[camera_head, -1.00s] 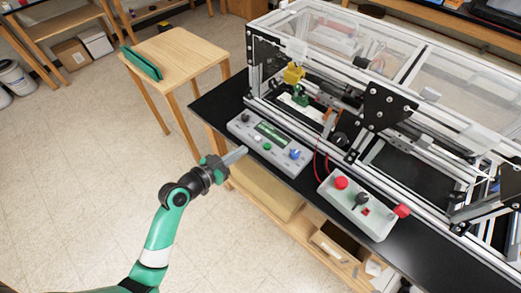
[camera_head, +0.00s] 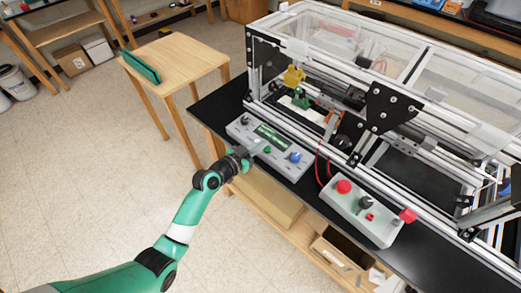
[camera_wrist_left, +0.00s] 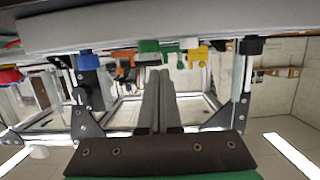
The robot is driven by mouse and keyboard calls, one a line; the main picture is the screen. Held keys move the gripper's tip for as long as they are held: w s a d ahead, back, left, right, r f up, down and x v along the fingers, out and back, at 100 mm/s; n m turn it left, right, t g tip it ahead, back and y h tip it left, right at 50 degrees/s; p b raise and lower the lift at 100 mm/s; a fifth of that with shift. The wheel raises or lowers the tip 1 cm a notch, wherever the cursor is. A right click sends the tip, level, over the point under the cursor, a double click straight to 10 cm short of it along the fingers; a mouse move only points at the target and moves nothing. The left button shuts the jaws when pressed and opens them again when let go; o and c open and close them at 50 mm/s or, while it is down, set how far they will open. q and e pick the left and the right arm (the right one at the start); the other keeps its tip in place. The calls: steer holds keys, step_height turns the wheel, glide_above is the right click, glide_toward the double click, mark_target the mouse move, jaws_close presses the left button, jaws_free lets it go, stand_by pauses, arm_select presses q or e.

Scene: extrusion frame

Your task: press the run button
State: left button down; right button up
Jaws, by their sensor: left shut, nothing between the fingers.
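The grey control box (camera_head: 282,158) stands at the front edge of the black bench. It carries a small display, a black knob, a green button (camera_head: 267,149) and a blue knob (camera_head: 295,157). No label for run is readable. My left gripper (camera_head: 257,147) reaches over the box's front edge, its shut, empty fingers just beside the green button. In the left wrist view the box hangs upside down at the top, and the fingers (camera_wrist_left: 157,75) point toward the green button (camera_wrist_left: 149,46); contact cannot be told. The right gripper is not in view.
A second box (camera_head: 352,215) with red buttons and a black knob stands to the right. The extrusion frame (camera_head: 355,140) rises directly behind both boxes. A wooden table (camera_head: 185,58) stands to the left, with open floor in front.

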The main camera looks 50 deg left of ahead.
arm_select(q)
steer(key=shift+f, duration=0.75)
